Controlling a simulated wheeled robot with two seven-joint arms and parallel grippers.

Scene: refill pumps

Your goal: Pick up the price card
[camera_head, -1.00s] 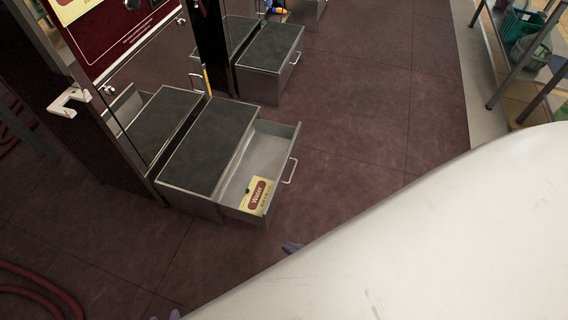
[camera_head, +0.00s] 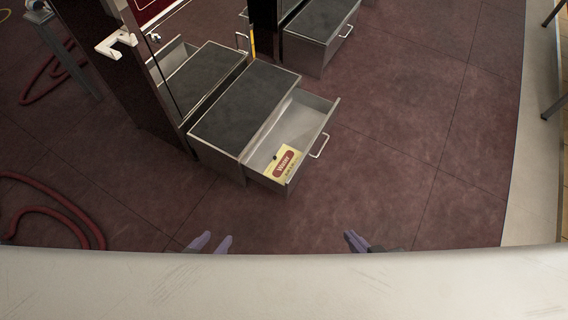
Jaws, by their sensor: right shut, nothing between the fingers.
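The price card (camera_head: 283,162) is yellow with a dark red label and lies in the front end of an open grey metal drawer (camera_head: 313,111). The drawer is pulled out of a low dark-topped unit (camera_head: 243,109). My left gripper (camera_head: 218,237) shows its purple fingers apart, below and left of the drawer in the picture, with nothing seen between them. My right gripper (camera_head: 349,233) is shut and empty, below and right of the card. Both grippers are clear of the drawer and the card. Their arms are hidden by the pale surface in front.
A second low unit with a shut drawer (camera_head: 331,40) stands further back. A red hose (camera_head: 52,213) lies on the floor at left. The dark red floor (camera_head: 420,140) right of the drawer is clear.

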